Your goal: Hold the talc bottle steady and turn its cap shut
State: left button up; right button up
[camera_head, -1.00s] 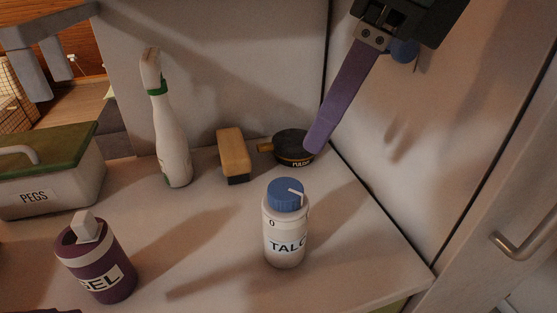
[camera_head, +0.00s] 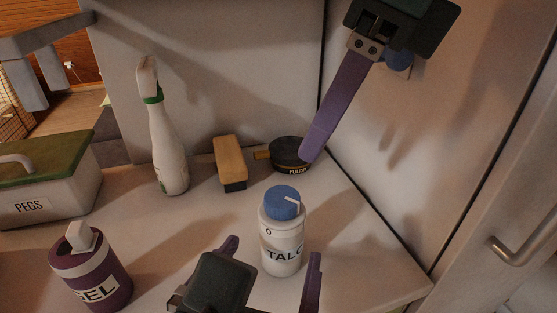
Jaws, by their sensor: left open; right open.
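The white talc bottle (camera_head: 283,243) stands upright on the light shelf top. Its blue cap (camera_head: 281,203) is on, and the cap's white pointer points right. The dark "0" mark on the bottle's shoulder is left of that pointer. My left gripper (camera_head: 271,248) comes in from the bottom edge, open. Its purple fingers show at either side of the bottle's lower part, apart from it in the picture; I cannot tell how far around it they reach. My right gripper (camera_head: 310,155) hangs from the upper right, open and empty. Its fingers overlap, so only one shows clearly.
A purple GEL bottle (camera_head: 92,267) stands at the front left. Behind are a white green-banded bottle (camera_head: 165,145), a wooden brush (camera_head: 231,160) and a dark round tin (camera_head: 288,154). A PEGS box (camera_head: 55,195) is far left. A wall (camera_head: 400,170) rises on the right.

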aim_at(277, 241)
pick_arm(q)
jog(key=x, duration=0.7)
jog(key=shift+w, duration=0.3)
jog(key=shift+c, duration=0.2)
